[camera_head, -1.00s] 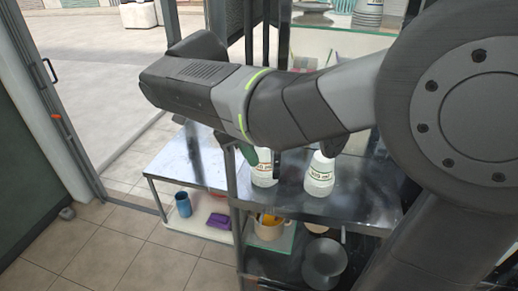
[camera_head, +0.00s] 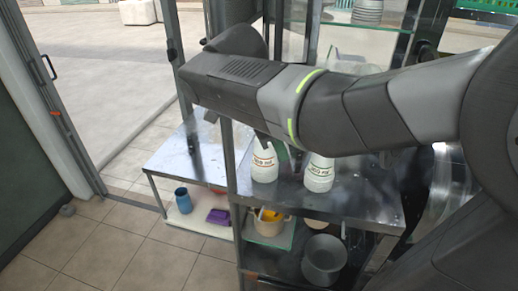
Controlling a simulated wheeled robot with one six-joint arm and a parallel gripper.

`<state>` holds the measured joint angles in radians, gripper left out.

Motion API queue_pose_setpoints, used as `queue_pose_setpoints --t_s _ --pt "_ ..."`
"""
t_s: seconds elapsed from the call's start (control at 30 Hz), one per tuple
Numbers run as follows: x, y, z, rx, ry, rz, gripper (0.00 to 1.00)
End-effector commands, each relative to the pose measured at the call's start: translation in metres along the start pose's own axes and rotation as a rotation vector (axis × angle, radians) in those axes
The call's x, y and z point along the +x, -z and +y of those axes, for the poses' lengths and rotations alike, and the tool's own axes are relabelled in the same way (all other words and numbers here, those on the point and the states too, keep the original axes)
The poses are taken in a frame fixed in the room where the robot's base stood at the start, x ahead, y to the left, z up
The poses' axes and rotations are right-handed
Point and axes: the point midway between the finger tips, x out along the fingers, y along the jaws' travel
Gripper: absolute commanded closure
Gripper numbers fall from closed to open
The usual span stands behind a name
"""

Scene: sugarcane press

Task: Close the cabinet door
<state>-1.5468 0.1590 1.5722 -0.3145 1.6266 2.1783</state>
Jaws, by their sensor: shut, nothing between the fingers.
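A glass-sided cabinet (camera_head: 372,40) with plates stacked on its shelf stands behind my arm at the upper right. I cannot tell its door clearly. A narrow upright metal frame (camera_head: 171,25) with a dark fitting stands left of it, and I cannot tell whether this belongs to the cabinet door. My arm reaches across the middle from the right, its wrist end over the steel tables. The arm hides much of the cabinet's lower part. My gripper's fingers do not show in this view.
Two white bottles, one left (camera_head: 264,166) and one right (camera_head: 319,175), stand on a steel table (camera_head: 365,200) under my arm. A lower shelf holds pots (camera_head: 323,262). A blue cup (camera_head: 183,201) and purple item (camera_head: 218,217) sit left. Tiled floor (camera_head: 140,250) is clear at the lower left.

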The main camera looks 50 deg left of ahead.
Motion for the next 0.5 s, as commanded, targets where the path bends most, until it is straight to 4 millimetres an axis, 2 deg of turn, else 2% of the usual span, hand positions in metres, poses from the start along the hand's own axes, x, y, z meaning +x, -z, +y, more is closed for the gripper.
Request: queue_pose_setpoints --t_s 0.23,0.5 --pt "0.025 0.057 0.001 -0.139 0.058 -0.001 1.0" --pt "0.049 0.121 -0.011 -0.308 0.125 0.0 1.0"
